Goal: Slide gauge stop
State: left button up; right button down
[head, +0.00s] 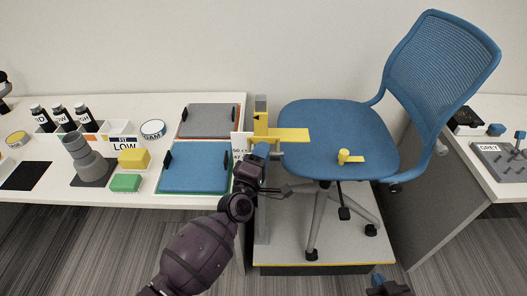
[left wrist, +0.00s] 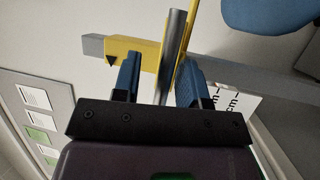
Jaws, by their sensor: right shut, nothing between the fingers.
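The gauge is a grey upright post (head: 261,103) beside the blue chair. Its yellow stop (head: 288,135) rides on the post, with a flat arm reaching right over the chair seat. My left gripper (head: 262,151) is just below the stop. In the left wrist view the blue fingers of my left gripper (left wrist: 158,82) stand apart on either side of a grey bar (left wrist: 174,45), with a gap visible on its left side. The yellow stop (left wrist: 118,49) is just beyond the fingers. My right gripper (head: 384,285) is shut and empty at the bottom edge, partly cut off.
The blue chair (head: 335,125) stands on a low platform (head: 290,247). A small yellow peg (head: 344,156) lies on its seat. The left table holds a blue tray (head: 195,168), a grey tray (head: 208,120), a yellow block (head: 134,159) and bottles. A right table (head: 490,130) carries a grey fixture (head: 502,160).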

pick_arm(q)
jog(key=v, duration=1)
jog(key=shift+r, duration=0.15)
jog(key=s+a+f+m+g+y, duration=0.3)
jog(key=s+a+f+m, duration=0.3)
jog(key=s+a, duration=0.3)
jog(key=s+a+f+m+g+y, duration=0.4)
jog(key=s+a+f+m, duration=0.3)
jog(key=s+a, duration=0.3)
jog(key=a+f+y, duration=0.1)
jog(key=a, duration=0.3)
jog(key=shift+s+m, duration=0.2)
jog(key=shift+m, duration=0.1)
